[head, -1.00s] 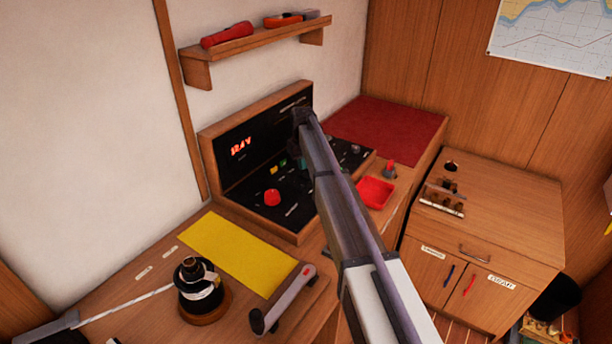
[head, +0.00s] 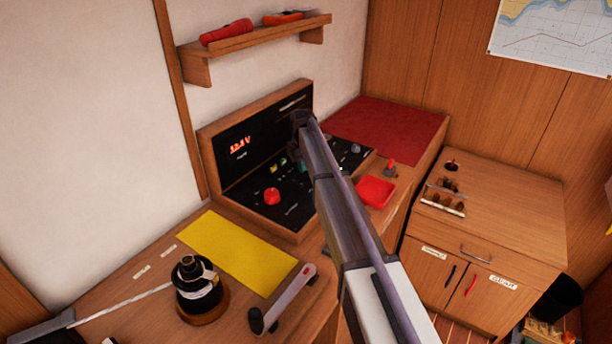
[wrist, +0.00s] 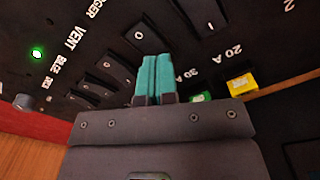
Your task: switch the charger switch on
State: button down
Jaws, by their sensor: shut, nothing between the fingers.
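The black switch panel (head: 300,196) sits in a wooden console on the desk, with red knob, coloured fuses and small switches. In the wrist view a label ending in "GER", cut off by the top edge, stands by a black rocker switch (wrist: 148,38), probably the charger switch. Its on or off position is not clear. My gripper (wrist: 154,76) is shut and empty, its teal fingertips together close to the lower end of that rocker. I cannot tell whether they touch it. In the head view my gripper (head: 297,155) is over the panel, partly hidden by my arm.
Smaller rockers (wrist: 114,68) and a lit green lamp (wrist: 37,53) lie left of the fingers. Green (wrist: 200,97) and yellow (wrist: 241,87) fuses are close on the right. A red tray (head: 376,191) stands right of the panel.

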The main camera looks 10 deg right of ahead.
jog(key=shift+f+b, duration=0.5)
jog(key=shift+f, duration=0.05)
jog(key=shift+r, duration=0.1)
notch_tip(320, 180, up, 7)
jog(key=p, duration=0.7)
jog(key=shift+s, duration=0.1)
jog(key=s+m, duration=0.3)
jog(key=s, duration=3.9)
jog(key=shift+s, duration=0.3)
